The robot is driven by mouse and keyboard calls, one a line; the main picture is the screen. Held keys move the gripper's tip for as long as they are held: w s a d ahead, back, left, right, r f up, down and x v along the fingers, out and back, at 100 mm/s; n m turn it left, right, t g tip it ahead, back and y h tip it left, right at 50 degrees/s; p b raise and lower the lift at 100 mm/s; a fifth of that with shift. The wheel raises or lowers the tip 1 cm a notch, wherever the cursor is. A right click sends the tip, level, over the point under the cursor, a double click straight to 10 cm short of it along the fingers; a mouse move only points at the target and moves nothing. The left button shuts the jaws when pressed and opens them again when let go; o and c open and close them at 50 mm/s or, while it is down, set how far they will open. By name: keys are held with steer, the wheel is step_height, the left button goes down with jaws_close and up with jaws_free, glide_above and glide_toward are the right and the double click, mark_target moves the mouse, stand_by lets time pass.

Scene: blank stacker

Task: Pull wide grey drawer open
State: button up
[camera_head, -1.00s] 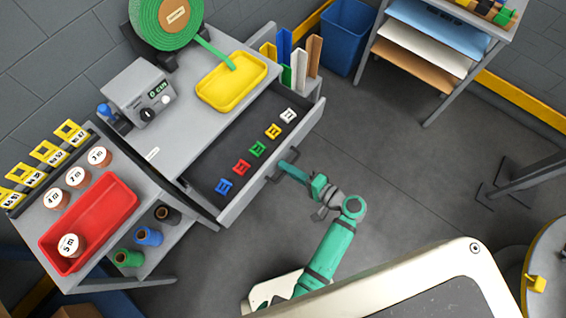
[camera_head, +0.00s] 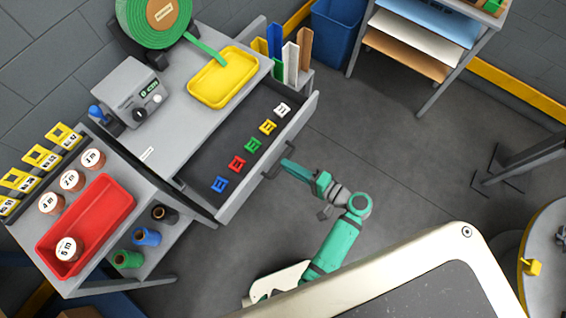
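The wide grey drawer (camera_head: 292,135) is pulled out of the grey bench, and its dark inside is in plain view. A row of small clips lies in it: blue (camera_head: 219,184), red (camera_head: 236,163), green (camera_head: 253,146), yellow (camera_head: 267,127) and white (camera_head: 282,109). The dark bar handle (camera_head: 271,174) is on the drawer's front. My gripper (camera_head: 287,165), at the end of the green arm, is right beside the handle on its outer side. Its fingers are seen edge-on, so their gap and any contact with the handle cannot be made out.
The bench top (camera_head: 178,125) carries a yellow tray (camera_head: 198,93), a green tape roll and a grey device (camera_head: 131,92). A side stand with a red tray (camera_head: 119,202) is at left. A blue bin (camera_head: 335,35) stands behind.

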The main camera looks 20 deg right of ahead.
steer(key=v, duration=0.8)
steer(key=shift+f, duration=0.1)
steer(key=s+a+f+n+g+h, duration=0.2)
steer(key=s+a+f+g+h, duration=0.2)
steer(key=s+a+f+h, duration=0.6)
steer(key=s+a+r+n+t, duration=0.1)
steer(key=a+r+n+t, duration=0.2)
steer(key=r, duration=0.8)
steer(key=s+a+r+n+t+y, duration=0.1)
steer(key=a+r+n, duration=0.5)
steer(key=r, duration=0.6)
steer(key=shift+s+a+t+y, duration=0.15)
steer(key=shift+s+t+y, duration=0.25)
steer(key=shift+t, duration=0.8)
steer(key=shift+r, duration=0.15)
